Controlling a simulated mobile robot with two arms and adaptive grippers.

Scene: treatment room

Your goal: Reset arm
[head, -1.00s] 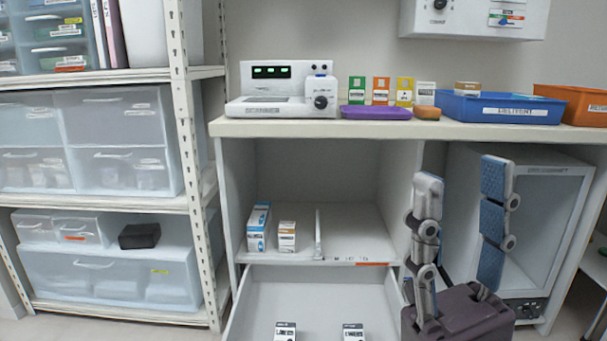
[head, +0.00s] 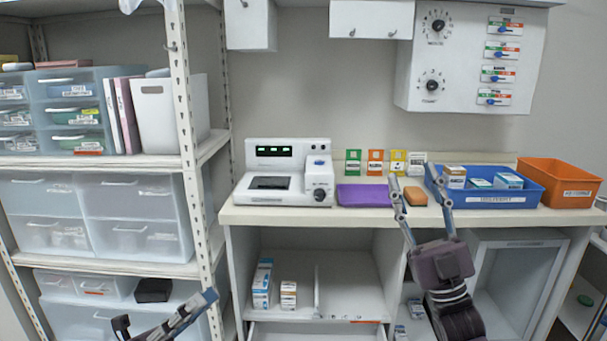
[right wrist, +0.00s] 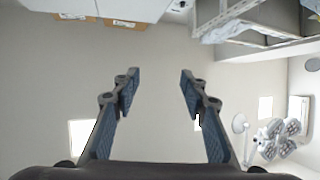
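My right gripper (head: 421,200) points up in front of the counter's right half in the head view, its fingers apart with nothing between them. The right wrist view also shows this gripper (right wrist: 156,95) with its two fingers wide apart and empty, against wall and ceiling. My left gripper (head: 165,325) shows only in part at the bottom left of the head view, in front of the shelf. One blue-padded finger and a dark part are visible, and the rest is cut off by the frame edge.
A scanner (head: 287,172), a purple tray (head: 364,195), a blue tray (head: 490,202) holding boxes, and an orange bin (head: 560,180) stand on the counter (head: 290,218). Boxes (head: 262,284) stand on the shelf below. A shelving unit (head: 184,90) stands at left.

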